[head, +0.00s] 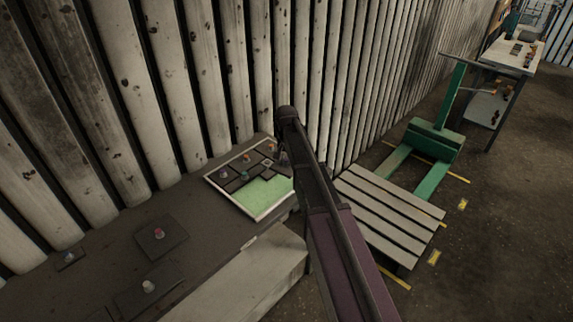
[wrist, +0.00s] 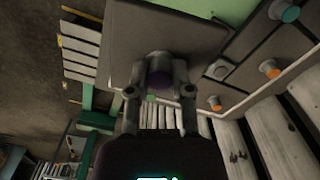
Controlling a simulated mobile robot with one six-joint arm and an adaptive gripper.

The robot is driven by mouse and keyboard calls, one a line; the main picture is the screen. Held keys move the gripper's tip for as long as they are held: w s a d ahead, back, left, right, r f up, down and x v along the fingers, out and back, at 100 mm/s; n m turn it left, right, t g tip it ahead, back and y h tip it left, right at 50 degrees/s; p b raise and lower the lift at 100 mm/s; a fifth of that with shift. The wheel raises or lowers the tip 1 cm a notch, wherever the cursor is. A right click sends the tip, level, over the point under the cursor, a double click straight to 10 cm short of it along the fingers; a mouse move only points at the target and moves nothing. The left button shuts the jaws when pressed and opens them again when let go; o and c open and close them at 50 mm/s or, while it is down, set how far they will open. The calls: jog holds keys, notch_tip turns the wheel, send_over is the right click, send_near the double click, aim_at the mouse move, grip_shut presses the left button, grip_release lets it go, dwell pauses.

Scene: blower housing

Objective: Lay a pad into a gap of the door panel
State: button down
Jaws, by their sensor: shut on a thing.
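The door panel (head: 250,215) is a white-framed tray on the bench by the wall. Dark pads with coloured knobs fill its far and left parts; its near right part is bare green (head: 262,196). My gripper (wrist: 159,88) is shut on the knob of a dark grey, flat pad (wrist: 155,30) in the wrist view. In the head view my gripper (head: 283,157) is at the panel's far right edge, mostly hidden by my arm. Whether the held pad touches the panel cannot be told. Panel knobs, teal (wrist: 290,13) and orange (wrist: 268,68), show beside it.
Loose dark pads lie on the bench at left: one with a red knob (head: 162,239), one with a pale knob (head: 146,292) and a small one (head: 70,258). The slatted wall (head: 150,90) stands close behind. A pallet (head: 385,215) with a green lifter (head: 432,150) is at right.

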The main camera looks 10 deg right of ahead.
jog(key=shift+w+a+f+m+b, duration=0.1)
jog(key=shift+w+f+m+b, duration=0.5)
jog(key=shift+f, duration=0.25)
jog(key=shift+w+m, duration=0.2)
jog(key=shift+m, duration=0.1)
jog(key=shift+f, duration=0.15)
jog(key=shift+f+b, duration=2.35)
jog(key=shift+b, duration=0.05)
